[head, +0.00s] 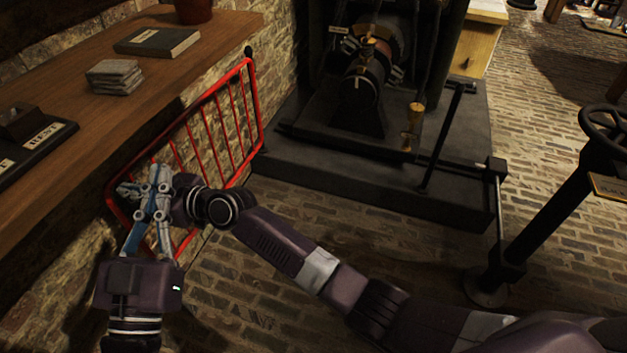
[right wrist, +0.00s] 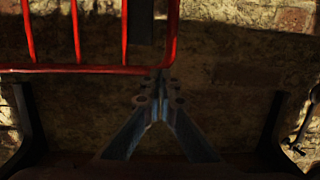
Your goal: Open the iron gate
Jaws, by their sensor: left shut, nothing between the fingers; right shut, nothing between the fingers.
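The iron gate (head: 256,112) is a red barred frame standing upright along the brick wall, below the wooden shelf in the head view. Its bottom rail and bars cross the top of the right wrist view (right wrist: 90,69). My right gripper (head: 126,190) reaches in from the right across the gate's near end, shut and empty. In the right wrist view its fingertips (right wrist: 157,82) meet just below the bottom rail; I cannot tell if they touch it. My left gripper (head: 158,176) points up from the lower left, shut and empty, overlapping the right one. Together they hide part of the gate.
The wooden shelf (head: 205,58) holds a dark book (head: 157,41), a stack of grey slabs (head: 115,78) and a dark labelled block. A dark machine on a plinth (head: 400,185) stands behind the gate's far end. A handwheel (head: 612,125) is at right.

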